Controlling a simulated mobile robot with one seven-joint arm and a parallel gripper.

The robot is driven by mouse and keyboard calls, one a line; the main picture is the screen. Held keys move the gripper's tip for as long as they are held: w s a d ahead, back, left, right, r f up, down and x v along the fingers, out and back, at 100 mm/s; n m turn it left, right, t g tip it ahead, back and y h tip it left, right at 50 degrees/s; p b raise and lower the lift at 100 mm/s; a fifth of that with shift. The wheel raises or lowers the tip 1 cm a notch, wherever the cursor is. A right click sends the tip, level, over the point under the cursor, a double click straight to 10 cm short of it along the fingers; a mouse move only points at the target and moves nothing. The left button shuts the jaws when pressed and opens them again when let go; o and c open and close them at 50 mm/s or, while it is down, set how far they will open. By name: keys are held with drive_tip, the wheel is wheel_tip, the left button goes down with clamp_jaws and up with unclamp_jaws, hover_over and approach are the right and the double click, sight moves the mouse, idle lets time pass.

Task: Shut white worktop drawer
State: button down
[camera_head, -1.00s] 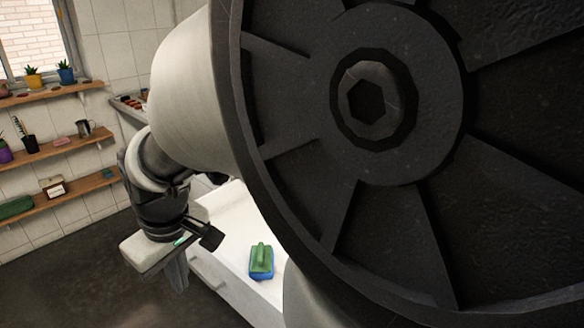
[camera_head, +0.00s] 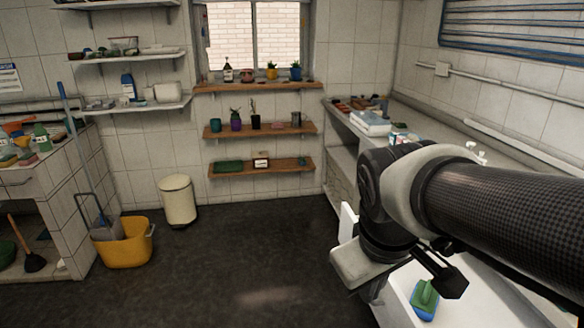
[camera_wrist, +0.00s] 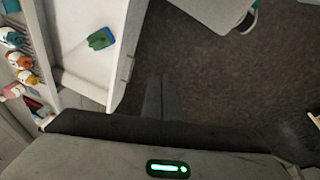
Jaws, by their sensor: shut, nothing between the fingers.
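How far the drawer stands out is hard to tell. My gripper (camera_wrist: 158,97) is shut and empty, over the dark floor just right of the drawer front in the wrist view. In the head view my gripper (camera_head: 452,282) shows dark fingers near the brush.
A long worktop (camera_head: 400,125) with small items runs along the right wall. Several bottles (camera_wrist: 22,62) stand left in the wrist view. A yellow bucket (camera_head: 124,243) and a cream bin (camera_head: 178,200) stand far left. The dark floor (camera_head: 240,260) between is clear.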

drive_tip(key=w+d+f+n+g+h, duration=0.2)
drive_tip(key=w+d+f+n+g, duration=0.15)
drive_tip(key=w+f+n, duration=0.35)
drive_tip(key=n+b, duration=0.6)
drive_tip(key=n, duration=0.2)
approach(386, 316)
drive_tip(key=a+f, duration=0.4)
drive_tip(key=f, duration=0.1)
drive_tip(key=shift+d+f+b, duration=0.15)
drive_tip(key=shift+d+f, duration=0.05)
drive_tip(key=shift+d, duration=0.95)
drive_tip(key=shift+d+f+b, duration=0.15)
drive_tip(key=shift+d+f, duration=0.05)
drive_tip(key=shift+d, duration=0.95)
drive_tip(key=shift+d+r+p, duration=0.15)
drive_tip(key=shift+d+p, duration=0.25)
drive_tip(key=shift+d, duration=0.15)
drive_tip(key=w+d+p, duration=0.1)
drive_tip(key=d+p, duration=0.2)
drive_tip(key=d, duration=0.6)
drive_tip(key=d+p, duration=0.4)
drive_tip(key=d, duration=0.5)
drive_tip(key=w+d+p, duration=0.1)
drive_tip(key=d+p, duration=0.3)
drive_tip(key=d, duration=0.5)
drive_tip(key=shift+w+d, duration=0.15)
drive_tip(key=shift+w, duration=0.2)
